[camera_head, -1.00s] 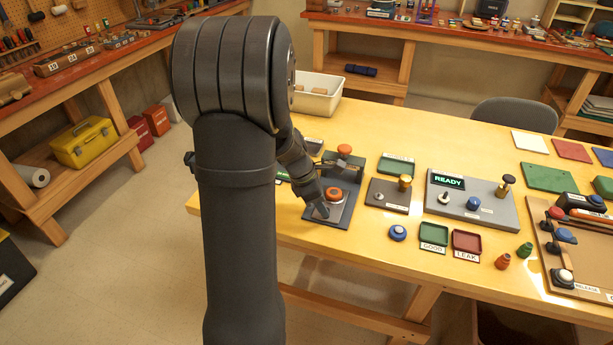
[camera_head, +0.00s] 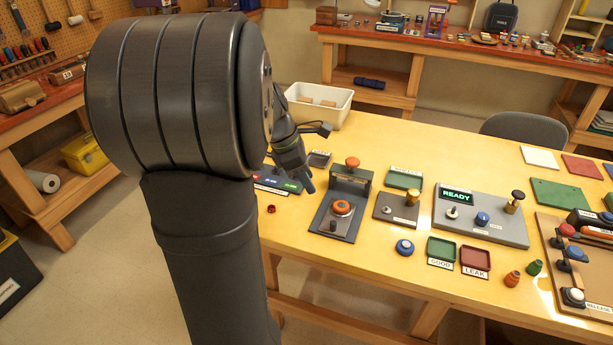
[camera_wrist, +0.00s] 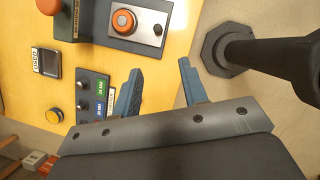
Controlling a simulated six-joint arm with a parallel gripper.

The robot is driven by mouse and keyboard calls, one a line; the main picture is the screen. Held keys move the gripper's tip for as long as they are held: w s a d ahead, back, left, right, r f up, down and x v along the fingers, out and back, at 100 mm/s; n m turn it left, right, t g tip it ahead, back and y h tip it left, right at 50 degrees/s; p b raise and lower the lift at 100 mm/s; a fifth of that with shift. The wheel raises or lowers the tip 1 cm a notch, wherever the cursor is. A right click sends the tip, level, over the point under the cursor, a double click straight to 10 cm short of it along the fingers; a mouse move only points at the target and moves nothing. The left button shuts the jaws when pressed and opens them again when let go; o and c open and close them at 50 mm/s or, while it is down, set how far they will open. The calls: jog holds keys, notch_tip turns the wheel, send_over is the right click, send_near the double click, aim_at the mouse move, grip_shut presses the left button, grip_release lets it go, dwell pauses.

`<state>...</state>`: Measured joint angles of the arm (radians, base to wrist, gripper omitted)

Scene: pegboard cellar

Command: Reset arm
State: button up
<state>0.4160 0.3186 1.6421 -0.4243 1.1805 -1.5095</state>
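My gripper (camera_head: 308,182) shows at the end of my arm, just left of a dark press-like device (camera_head: 335,225) and above the table. In the wrist view my gripper (camera_wrist: 158,80) has its two fingers spread, with nothing between them. My forearm and elbow fill the left of the head view and hide the table's left end.
A dark labelled panel (camera_wrist: 95,90) lies close to my fingers. A grey console (camera_head: 480,228) shows "READY". A white bin (camera_head: 318,117) stands behind. Floor shows right of my fingers.

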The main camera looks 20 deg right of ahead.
aim_at(333, 222)
jog(key=shift+f, duration=0.1)
jog(key=x, duration=1.7)
jog(key=shift+d+f, duration=0.15)
jog(key=shift+d, duration=0.05)
jog(key=shift+w, duration=0.1)
